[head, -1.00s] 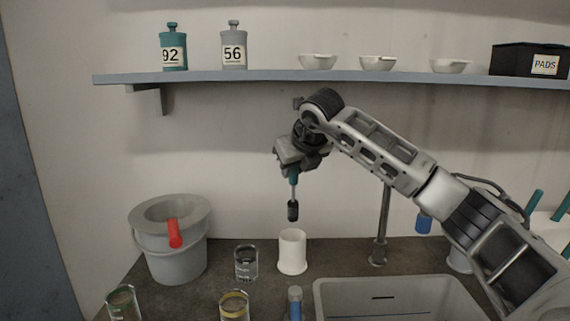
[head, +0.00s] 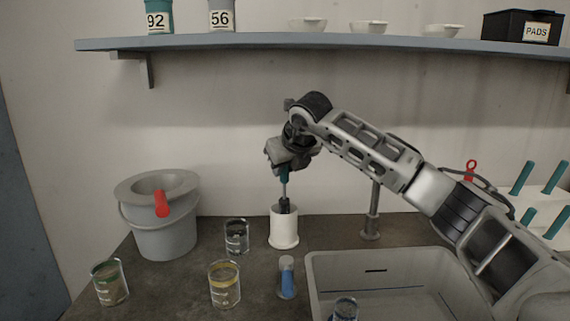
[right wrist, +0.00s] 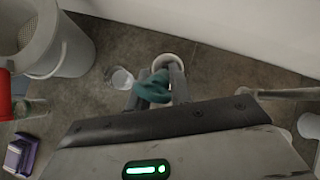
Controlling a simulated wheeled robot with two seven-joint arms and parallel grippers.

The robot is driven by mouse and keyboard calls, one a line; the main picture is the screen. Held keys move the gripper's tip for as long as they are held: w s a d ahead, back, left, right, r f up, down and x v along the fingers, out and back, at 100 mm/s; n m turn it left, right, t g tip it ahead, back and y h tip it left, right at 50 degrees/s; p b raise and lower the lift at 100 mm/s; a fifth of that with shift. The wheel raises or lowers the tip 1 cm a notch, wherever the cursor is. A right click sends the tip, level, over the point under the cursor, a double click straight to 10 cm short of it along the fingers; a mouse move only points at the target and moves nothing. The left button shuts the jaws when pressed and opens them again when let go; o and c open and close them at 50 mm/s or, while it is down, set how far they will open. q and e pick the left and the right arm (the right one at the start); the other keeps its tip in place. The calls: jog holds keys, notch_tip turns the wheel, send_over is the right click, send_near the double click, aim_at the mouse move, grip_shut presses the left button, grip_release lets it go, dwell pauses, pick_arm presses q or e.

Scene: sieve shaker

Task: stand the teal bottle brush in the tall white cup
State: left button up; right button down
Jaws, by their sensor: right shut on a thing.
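The teal bottle brush hangs upright from my right gripper (head: 285,168), which is shut on its teal handle (head: 284,174). Its dark bristle head (head: 284,206) is at the mouth of the tall white cup (head: 284,232), with its lower end hidden by the cup wall. In the right wrist view the brush handle (right wrist: 152,88) is between the fingers, and the cup's rim (right wrist: 168,60) shows just beyond them. The cup stands upright on the dark counter. My left gripper is not in view.
Glass beakers (head: 236,237) (head: 224,284) (head: 110,282) stand left of and in front of the cup. A grey bucket (head: 165,238) with a red handle is at left, a sink (head: 385,270) at right, and a shelf (head: 300,41) above.

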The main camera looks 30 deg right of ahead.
jog(key=shift+w+d+f+b, duration=0.15)
jog(key=shift+f+b, duration=0.1)
jog(key=shift+f, duration=0.3)
jog(key=shift+w+d+f+b, duration=0.1)
jog(key=shift+w+f+b, duration=0.1)
jog(key=shift+f, duration=0.35)
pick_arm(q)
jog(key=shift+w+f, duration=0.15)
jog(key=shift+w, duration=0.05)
pick_arm(e)
jog(key=shift+w+f, duration=0.15)
jog(key=shift+f, duration=0.35)
jog(key=c, duration=1.2)
grip_release()
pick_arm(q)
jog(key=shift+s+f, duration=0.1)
pick_arm(e)
jog(key=shift+o, duration=0.2)
pick_arm(q)
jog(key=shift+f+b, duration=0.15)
jog(key=shift+b, duration=0.3)
pick_arm(e)
jog(key=v, duration=1.6)
